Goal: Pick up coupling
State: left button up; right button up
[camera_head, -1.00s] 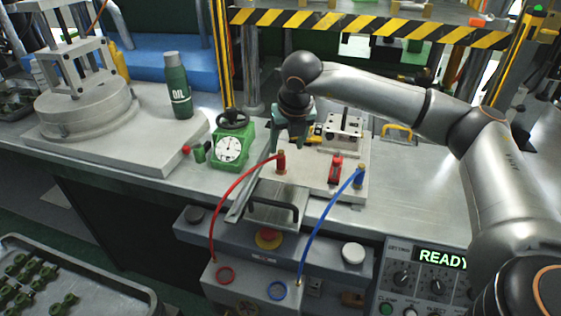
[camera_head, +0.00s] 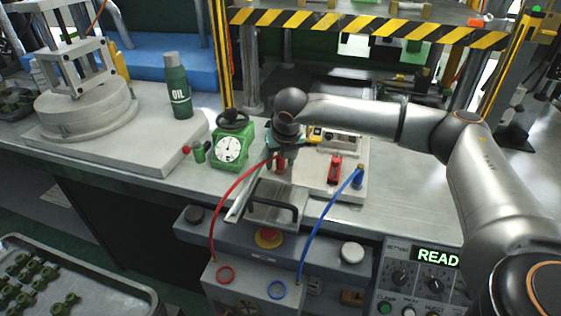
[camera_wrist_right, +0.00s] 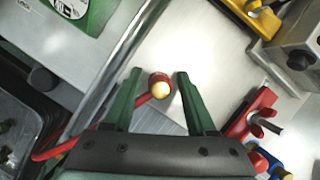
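The red coupling (camera_head: 281,166) at the end of the red hose stands upright on the pale plate, partly hidden by my right gripper (camera_head: 284,152) above it. In the right wrist view the coupling (camera_wrist_right: 160,85) shows end-on as a red ring with a cream-yellow centre. It lies between the fingers of my right gripper (camera_wrist_right: 158,74), which are open with a gap on each side. The red hose runs from it under the left-hand finger. A blue hose ends at another coupling (camera_head: 359,177) farther right. My left gripper is not in view.
A red clamp (camera_head: 335,169) stands between the two hose ends. A green dial gauge (camera_head: 230,150) and an oil bottle (camera_head: 177,85) stand to the left. A metal block with a black handle (camera_head: 272,207) lies in front.

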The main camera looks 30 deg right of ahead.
grip_shut()
jog(key=shift+r, duration=0.1)
dwell(0.6)
jog(key=shift+r, duration=0.2)
notch_tip(320, 180, up, 3)
jog(key=shift+s+a+r, duration=0.1)
jog(key=shift+s+a, duration=0.05)
jog(key=s+a+r+b, duration=0.1)
jog(key=s+a+r, duration=0.4)
jog(key=s+r, duration=0.4)
jog(key=s, duration=0.3)
jog(key=shift+s+a+r+b, duration=0.15)
jog(key=shift+s+a+b, duration=0.05)
jog(key=shift+a+b, duration=0.15)
